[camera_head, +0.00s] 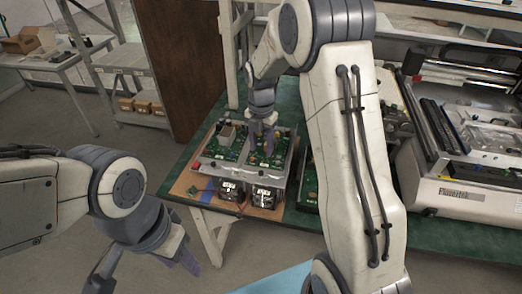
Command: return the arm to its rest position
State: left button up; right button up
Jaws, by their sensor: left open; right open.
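My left arm comes in from the left, and its gripper (150,272) is open and empty, low over the floor in front of the table. My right arm reaches up and over the table. Its gripper (262,135) points down over the green circuit board (228,151) of an electronics unit. The fingers are small in view and I cannot tell whether they touch the board. No object shows between them. Part of the table behind my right arm is hidden.
The green-topped table (290,229) carries the unit and a large white machine (461,197) at right. A brown panel (183,65) stands behind left. A shelf with small boxes (142,106) and a grey desk (62,60) are at far left. Open floor lies between.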

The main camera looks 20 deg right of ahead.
dwell(0.3)
jog(key=s+a+r+m, duration=0.6)
jog(key=s+a+m, duration=0.2)
jog(key=s+a, duration=0.35)
jog(key=s+a+r+m, duration=0.1)
jog(key=s+a+m, duration=0.1)
jog(key=s+m, duration=0.3)
jog(key=s+a+m+y, duration=0.1)
jog(key=s+m, duration=0.5)
jog(key=s, duration=0.7)
jog(key=shift+a+r, duration=0.4)
jog(key=shift+a, duration=0.35)
